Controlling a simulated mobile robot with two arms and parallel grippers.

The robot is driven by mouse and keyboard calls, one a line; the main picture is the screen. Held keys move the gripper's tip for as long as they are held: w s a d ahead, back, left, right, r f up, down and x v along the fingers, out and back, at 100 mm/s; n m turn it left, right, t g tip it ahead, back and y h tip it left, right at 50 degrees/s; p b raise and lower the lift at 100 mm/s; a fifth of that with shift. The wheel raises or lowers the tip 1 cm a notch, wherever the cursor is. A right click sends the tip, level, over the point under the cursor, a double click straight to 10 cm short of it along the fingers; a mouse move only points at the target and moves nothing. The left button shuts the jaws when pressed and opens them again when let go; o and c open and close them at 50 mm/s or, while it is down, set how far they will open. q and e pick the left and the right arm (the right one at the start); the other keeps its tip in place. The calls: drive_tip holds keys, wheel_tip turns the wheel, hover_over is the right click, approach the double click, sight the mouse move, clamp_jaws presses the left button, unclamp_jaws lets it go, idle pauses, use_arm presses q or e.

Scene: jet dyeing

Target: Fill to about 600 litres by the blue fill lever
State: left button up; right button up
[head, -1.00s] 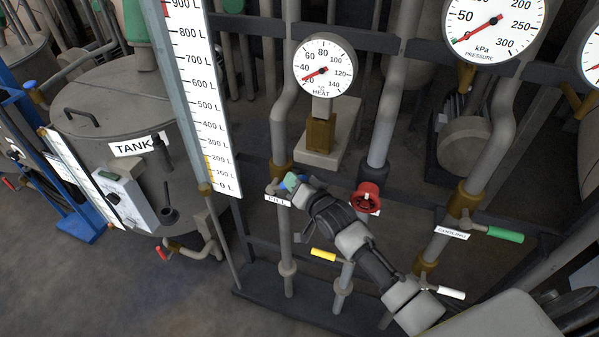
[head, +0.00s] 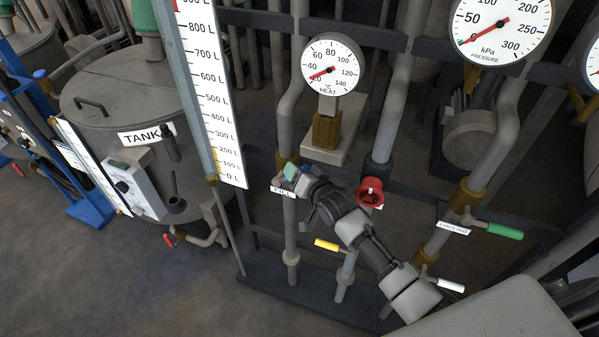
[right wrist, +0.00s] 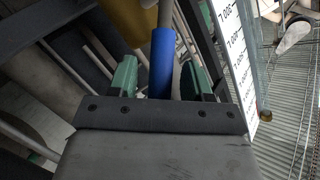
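The blue fill lever (right wrist: 162,65) stands between the green-padded fingers of my right gripper (right wrist: 158,80) in the right wrist view. A narrow gap shows on each side of it, so the gripper is open around it. In the head view my right gripper (head: 297,172) is at the pipe just above the FILL label (head: 283,190), and it hides most of the lever. The litre scale (head: 217,100) stands left of it, marked from 0 to 900 L. A yellow strip shows beside its low marks; I cannot tell whether it is liquid. My left gripper is not in view.
Close to my right arm are a red handwheel (head: 370,193), a yellow lever (head: 326,245) and a white lever (head: 451,285). A green cooling lever (head: 505,231) is at right. The heat gauge (head: 333,65) and pressure gauge (head: 503,25) are above. The tank (head: 105,85) is at left.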

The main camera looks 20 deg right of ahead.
drive_tip(key=b+v, duration=0.2)
drive_tip(key=v, duration=0.9)
drive_tip(key=shift+w+f, duration=0.1)
drive_tip(key=s+d+f+n+g+h+b, duration=0.1)
drive_tip(key=s+f+g, duration=0.3)
drive_tip(key=f, duration=1.2)
drive_tip(key=s+d+f+n+g+h+b, duration=0.15)
drive_tip(key=s+f, duration=0.45)
drive_tip(key=f, duration=1)
drive_tip(key=s+f+n+g, duration=0.1)
drive_tip(key=s+f+g, duration=0.1)
drive_tip(key=s+f, duration=0.4)
drive_tip(key=s+f+n+g+b, duration=0.1)
drive_tip(key=s+f, duration=0.6)
drive_tip(key=s, duration=0.8)
drive_tip(key=s+f+n+g+b, duration=0.1)
drive_tip(key=s+f+n+g, duration=0.2)
drive_tip(key=s, duration=0.8)
wheel_tip(320, 180, down, 4)
drive_tip(key=shift+a+f+g+h, duration=0.15)
drive_tip(key=shift+g+h, duration=0.2)
drive_tip(key=shift+g, duration=0.9)
